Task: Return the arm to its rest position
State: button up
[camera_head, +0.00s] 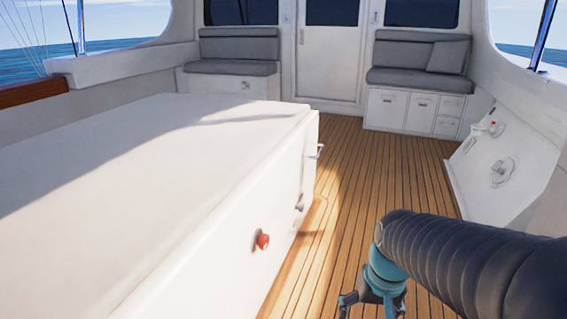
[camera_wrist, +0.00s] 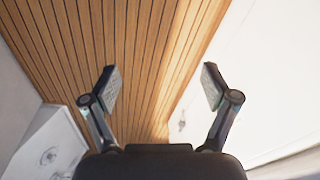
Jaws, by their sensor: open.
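My gripper (camera_wrist: 158,88) is open and empty in the wrist view, its two fingers spread wide above the wooden deck. In the head view my gripper (camera_head: 370,300) shows at the lower right, partly cut off by the bottom edge. My arm, in a dark ribbed sleeve, reaches in from the right edge. The gripper is over the deck, to the right of the white engine hatch (camera_head: 130,150) and apart from it. The hatch looks closed. A red knob (camera_head: 262,241) and a metal handle (camera_head: 319,151) are on its right side face.
The teak deck (camera_head: 385,165) is clear between the hatch and the white side panel (camera_head: 497,165) at right. Two grey bench seats (camera_head: 240,50) (camera_head: 420,55) flank a white door (camera_head: 327,60) at the back. A white wall borders the right side in the wrist view.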

jog(key=s+r+n+t, duration=0.1)
jog(key=s+r+t, duration=0.3)
jog(key=s+r, duration=0.2)
jog(key=shift+s+a+r+h, duration=0.25)
jog(key=shift+s+r+h, duration=0.05)
jog(key=shift+r, duration=0.85)
dwell(0.9)
